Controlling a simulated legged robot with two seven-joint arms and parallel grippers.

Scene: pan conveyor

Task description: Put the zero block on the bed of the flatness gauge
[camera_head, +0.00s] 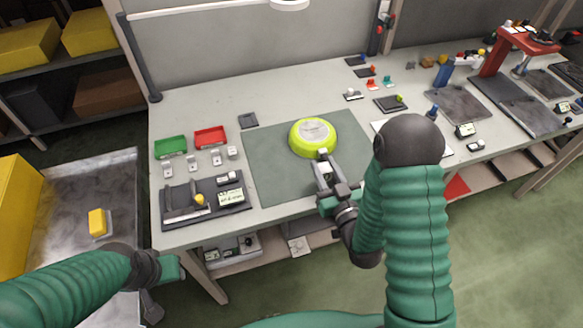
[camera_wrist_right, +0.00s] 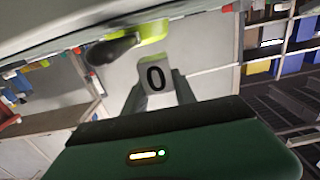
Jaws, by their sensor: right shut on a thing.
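The zero block (camera_wrist_right: 155,76), pale with a black "0", is between the fingers of my right gripper (camera_wrist_right: 156,92) in the right wrist view. In the head view my right gripper (camera_head: 325,168) is shut on it, at the near edge of the yellow-green pan (camera_head: 298,140).
The pan rests on a dark green mat (camera_head: 265,180). Several small grey blocks (camera_head: 192,163) stand in front of a green tray (camera_head: 170,147) and a red tray (camera_head: 210,136). A red-framed machine (camera_head: 495,55) is at the far right.

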